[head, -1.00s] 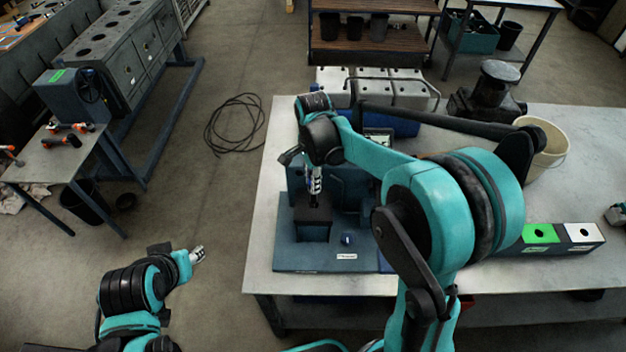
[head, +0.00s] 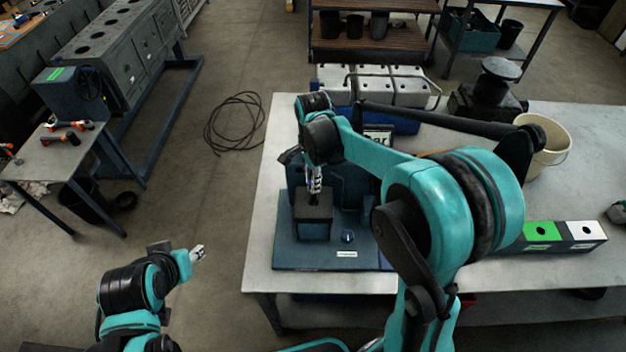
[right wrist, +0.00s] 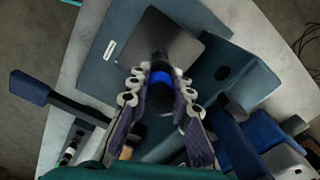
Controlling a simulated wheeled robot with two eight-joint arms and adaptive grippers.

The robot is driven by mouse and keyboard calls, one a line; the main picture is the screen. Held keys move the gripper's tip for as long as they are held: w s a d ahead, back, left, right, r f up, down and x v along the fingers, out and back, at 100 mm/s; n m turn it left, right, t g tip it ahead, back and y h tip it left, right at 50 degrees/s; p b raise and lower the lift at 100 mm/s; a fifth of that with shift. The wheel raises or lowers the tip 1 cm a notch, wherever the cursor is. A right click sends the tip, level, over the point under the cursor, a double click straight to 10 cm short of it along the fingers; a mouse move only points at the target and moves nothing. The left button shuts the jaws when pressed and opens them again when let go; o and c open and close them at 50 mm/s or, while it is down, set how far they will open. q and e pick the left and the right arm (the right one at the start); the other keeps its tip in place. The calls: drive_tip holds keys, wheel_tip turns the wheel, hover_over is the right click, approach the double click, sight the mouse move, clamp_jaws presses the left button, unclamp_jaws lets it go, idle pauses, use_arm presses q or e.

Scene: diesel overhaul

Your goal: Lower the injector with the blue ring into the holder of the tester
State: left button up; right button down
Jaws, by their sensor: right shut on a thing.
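The injector (head: 314,200) is a thin dark piece held upright in my right gripper (head: 315,182). Its blue ring (right wrist: 161,78) shows between the fingers in the right wrist view, where my right gripper (right wrist: 160,95) is shut around it. The tester (head: 288,257) is a blue-grey stand on the table. Its holder (head: 313,230), a block with a dark square top (right wrist: 188,45), lies directly below the injector. I cannot tell whether the tip is inside the holder's hole, which is hidden. My left gripper (head: 197,253) is away from the table at lower left; its finger opening is unclear.
A round blue knob (head: 348,237) is beside the holder. A rack with green (head: 541,232) and white squares stands at right, a cream bucket (head: 545,150) behind it. The table's left edge is close to the tester.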

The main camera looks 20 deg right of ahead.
drive_tip(key=shift+f, duration=0.1)
drive_tip(key=shift+f+b, duration=1.35)
drive_tip(key=shift+f, duration=0.45)
drive_tip(key=shift+f+b, duration=1.15)
drive_tip(key=shift+f, duration=0.1)
drive_tip(key=c, duration=0.9)
unclamp_jaws()
drive_tip(key=shift+r, duration=0.15)
